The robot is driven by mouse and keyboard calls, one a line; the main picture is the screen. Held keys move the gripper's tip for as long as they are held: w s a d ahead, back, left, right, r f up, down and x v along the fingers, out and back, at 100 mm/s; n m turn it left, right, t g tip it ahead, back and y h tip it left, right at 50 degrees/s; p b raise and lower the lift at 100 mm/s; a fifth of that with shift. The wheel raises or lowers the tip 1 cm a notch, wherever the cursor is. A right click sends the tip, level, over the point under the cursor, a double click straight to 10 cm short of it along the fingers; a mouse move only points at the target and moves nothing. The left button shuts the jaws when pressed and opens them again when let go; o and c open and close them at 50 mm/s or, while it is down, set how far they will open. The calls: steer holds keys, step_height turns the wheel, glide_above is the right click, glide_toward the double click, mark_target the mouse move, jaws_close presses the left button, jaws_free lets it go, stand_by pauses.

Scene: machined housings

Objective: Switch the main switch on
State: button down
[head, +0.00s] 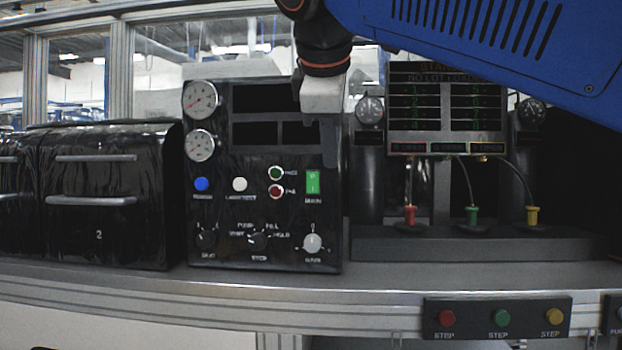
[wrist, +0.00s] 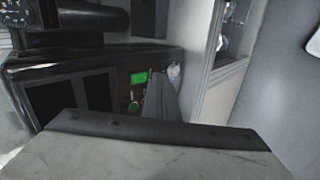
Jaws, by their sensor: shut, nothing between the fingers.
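The main switch (head: 313,182) is a green rocker with a label under it, on the right side of the black control panel (head: 225,235). It also shows as a green patch in the wrist view (wrist: 138,78). My gripper (head: 330,158) is shut and empty. In the head view its fingers point down in front of the panel's right edge, just above and slightly right of the switch. In the wrist view the fingers (wrist: 160,97) are beside the switch, to its right. I cannot tell whether they touch the panel.
The panel also carries two gauges (head: 200,145), blue and white buttons (head: 220,184), green and red ones (head: 276,182), and several knobs (head: 258,240). Black drawers (head: 110,240) stand left. A display (head: 447,110) and coloured connectors (head: 472,215) stand right. Step buttons (head: 500,318) line the bench front.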

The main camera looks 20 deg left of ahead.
steer(key=s+a+r+n, duration=0.1)
steer(key=s+a+r, duration=0.1)
steer(key=s+a, duration=0.15)
glide_toward(312, 189)
step_height(312, 189, down, 4)
steer(key=w, duration=0.2)
steer(key=shift+w+a+f, duration=0.1)
steer(key=shift+w+a, duration=0.05)
steer(key=shift+w, duration=0.3)
steer(key=shift+w+a+f, duration=0.1)
steer(key=shift+w+f, duration=0.05)
steer(key=shift+w, duration=0.3)
steer(key=shift+w+f+t+y, duration=0.2)
steer(key=shift+t+y, duration=0.1)
steer(key=shift+t, duration=0.6)
steer(key=shift+a+f, duration=0.1)
steer(key=shift+f, duration=0.15)
steer(key=shift+r, duration=0.1)
